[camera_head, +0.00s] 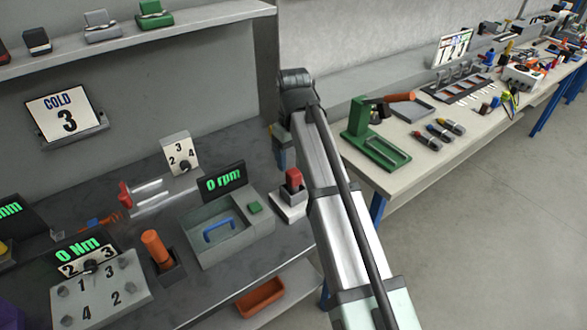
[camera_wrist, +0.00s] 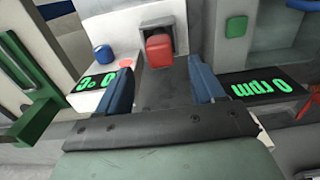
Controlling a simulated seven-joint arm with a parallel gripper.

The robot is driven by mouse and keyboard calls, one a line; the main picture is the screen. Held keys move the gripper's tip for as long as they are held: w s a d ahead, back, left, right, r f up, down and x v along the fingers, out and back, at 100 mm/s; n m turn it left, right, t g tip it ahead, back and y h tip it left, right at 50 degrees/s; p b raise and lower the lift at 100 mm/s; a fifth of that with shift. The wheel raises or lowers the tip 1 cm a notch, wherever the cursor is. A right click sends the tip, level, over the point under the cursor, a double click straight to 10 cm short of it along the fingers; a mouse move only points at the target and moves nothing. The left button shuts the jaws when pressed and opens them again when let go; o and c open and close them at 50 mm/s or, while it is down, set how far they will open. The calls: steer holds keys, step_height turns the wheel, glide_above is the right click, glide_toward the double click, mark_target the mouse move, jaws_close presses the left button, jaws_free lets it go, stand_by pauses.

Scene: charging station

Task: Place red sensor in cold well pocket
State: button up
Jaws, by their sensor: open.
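A red block (camera_head: 293,180), which looks like the red sensor, stands upright on a pale base (camera_head: 289,207) at the bench's right end. In the wrist view a red block (camera_wrist: 160,49), apparently the same one, sits in a dark holder ahead of my gripper (camera_wrist: 160,82). The two blue fingers are apart, with nothing between them. In the head view my gripper (camera_head: 280,150) hangs above and slightly left of the red block and is mostly hidden by my wrist. A "COLD 3" sign (camera_head: 66,113) is on the wall at left. I cannot identify the cold well pocket.
A "0 rpm" display (camera_head: 221,183) and a grey box with a blue handle (camera_head: 232,240) stand left of the red block. An orange-handled tool (camera_head: 157,250) is farther left. A green stand (camera_head: 370,140) is on the right-hand table. My arm hides part of the bench edge.

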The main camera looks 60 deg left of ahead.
steer(key=shift+r, duration=2.1)
